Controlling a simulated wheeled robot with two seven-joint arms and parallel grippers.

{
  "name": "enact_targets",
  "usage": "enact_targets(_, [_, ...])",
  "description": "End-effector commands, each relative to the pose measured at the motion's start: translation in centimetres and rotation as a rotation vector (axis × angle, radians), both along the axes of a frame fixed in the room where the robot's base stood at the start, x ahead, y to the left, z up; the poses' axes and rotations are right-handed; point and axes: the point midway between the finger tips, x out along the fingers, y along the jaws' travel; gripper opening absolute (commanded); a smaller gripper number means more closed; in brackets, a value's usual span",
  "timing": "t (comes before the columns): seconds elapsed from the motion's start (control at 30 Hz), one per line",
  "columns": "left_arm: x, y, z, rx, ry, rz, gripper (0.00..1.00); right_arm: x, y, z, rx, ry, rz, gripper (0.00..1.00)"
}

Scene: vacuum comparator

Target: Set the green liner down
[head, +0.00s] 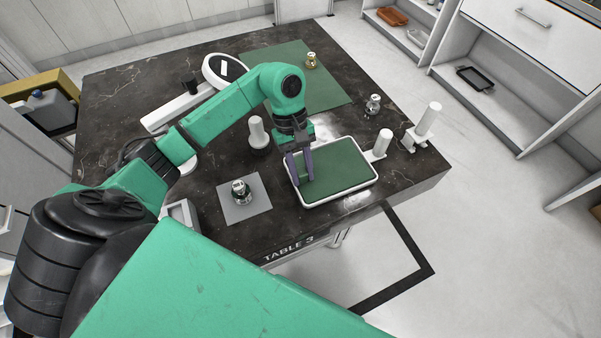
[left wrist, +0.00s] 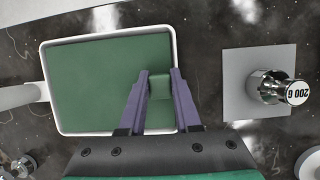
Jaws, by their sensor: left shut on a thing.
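The green liner (head: 338,170) lies flat within the rim of a white-rimmed tray (head: 340,196) with a side handle, near the table's front right. In the left wrist view the liner (left wrist: 90,85) fills the tray (left wrist: 40,60), and a small green block (left wrist: 160,85) stands up from it. My left gripper (head: 300,180) reaches down over the tray's left part. Its purple fingers, also in the left wrist view (left wrist: 160,88), are shut on this block, which looks like the liner's grip. Whether the liner's underside touches the tray floor cannot be told. My right gripper is not in view.
A chrome 200 g weight (head: 241,192) stands on a grey pad (head: 256,207) left of the tray. A white-topped post (head: 257,132) stands behind. Another chrome weight (head: 373,104) stands at right.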

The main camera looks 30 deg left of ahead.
Motion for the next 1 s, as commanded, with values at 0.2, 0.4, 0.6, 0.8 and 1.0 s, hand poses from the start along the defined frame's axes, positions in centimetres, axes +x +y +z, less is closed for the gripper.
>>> enact_targets(0.2, [-0.7, 0.1, -1.9, 0.021, 0.024, -0.003, 0.61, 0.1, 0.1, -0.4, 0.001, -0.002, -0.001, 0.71])
enact_targets(0.4, [-0.7, 0.1, -1.9, 0.021, 0.024, -0.003, 0.61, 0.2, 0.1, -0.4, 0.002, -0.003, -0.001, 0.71])
enact_targets(0.6, [-0.7, 0.1, -1.9, 0.022, 0.025, -0.004, 0.61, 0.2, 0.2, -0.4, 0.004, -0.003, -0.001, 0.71])
enact_targets(0.8, [-0.8, 0.1, -0.7, 0.021, 0.028, -0.004, 0.61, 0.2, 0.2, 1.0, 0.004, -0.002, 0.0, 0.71])
enact_targets(1.0, [0.3, 1.1, 2.3, 0.023, 0.017, -0.002, 0.61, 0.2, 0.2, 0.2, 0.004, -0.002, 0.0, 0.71])
